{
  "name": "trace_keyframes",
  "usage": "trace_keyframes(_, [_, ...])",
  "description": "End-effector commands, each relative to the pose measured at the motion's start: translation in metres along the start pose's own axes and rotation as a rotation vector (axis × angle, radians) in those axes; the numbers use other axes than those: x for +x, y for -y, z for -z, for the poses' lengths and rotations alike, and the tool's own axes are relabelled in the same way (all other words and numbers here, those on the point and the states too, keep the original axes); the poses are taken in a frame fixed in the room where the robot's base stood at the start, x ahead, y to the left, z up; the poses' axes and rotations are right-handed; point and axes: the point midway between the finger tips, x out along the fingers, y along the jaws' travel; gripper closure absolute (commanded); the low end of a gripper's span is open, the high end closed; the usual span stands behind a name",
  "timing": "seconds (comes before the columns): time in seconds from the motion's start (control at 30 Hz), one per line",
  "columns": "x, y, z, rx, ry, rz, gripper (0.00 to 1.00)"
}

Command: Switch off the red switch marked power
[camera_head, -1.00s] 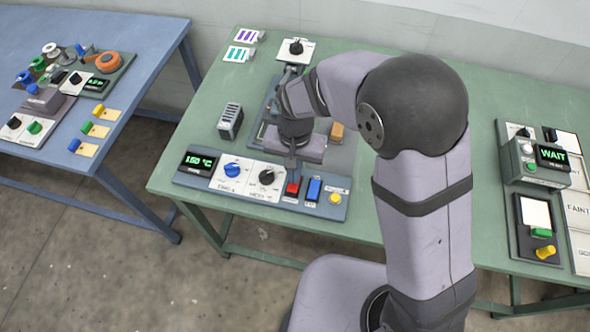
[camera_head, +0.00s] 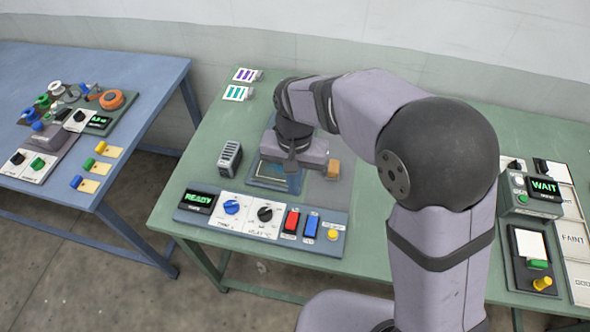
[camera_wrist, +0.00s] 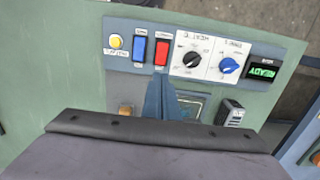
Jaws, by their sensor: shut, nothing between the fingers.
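The red switch (camera_head: 291,221) sits on the front control panel, between the black knob and a blue switch (camera_head: 311,226). In the wrist view the red switch (camera_wrist: 161,52) is beyond the fingertips, its face uncovered. Its small label is too blurred to read, and I cannot tell which way the switch is set. My gripper (camera_head: 292,168) is behind the panel in the head view, apart from the switch. In the wrist view the gripper's fingers (camera_wrist: 158,84) are shut and empty, pointing towards the red switch.
The panel also has a display (camera_head: 198,201) reading READY, a blue knob (camera_head: 231,207), a black knob (camera_head: 265,213) and a yellow button (camera_head: 332,235). A grey vented box (camera_head: 229,155) and an orange block (camera_head: 333,169) stand nearby. A WAIT display (camera_head: 544,187) is at right.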

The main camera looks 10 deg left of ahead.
Motion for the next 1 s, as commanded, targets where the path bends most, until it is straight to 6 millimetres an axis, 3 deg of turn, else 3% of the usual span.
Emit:
trace_keyframes(0.13, [-0.022,0.0,0.005,0.001,-0.003,0.002,1.0])
trace_keyframes(0.33, [-0.039,0.0,0.007,0.0,-0.001,0.001,1.0])
trace_keyframes(1.0, [-0.044,0.0,0.007,-0.012,0.0,0.0,1.0])
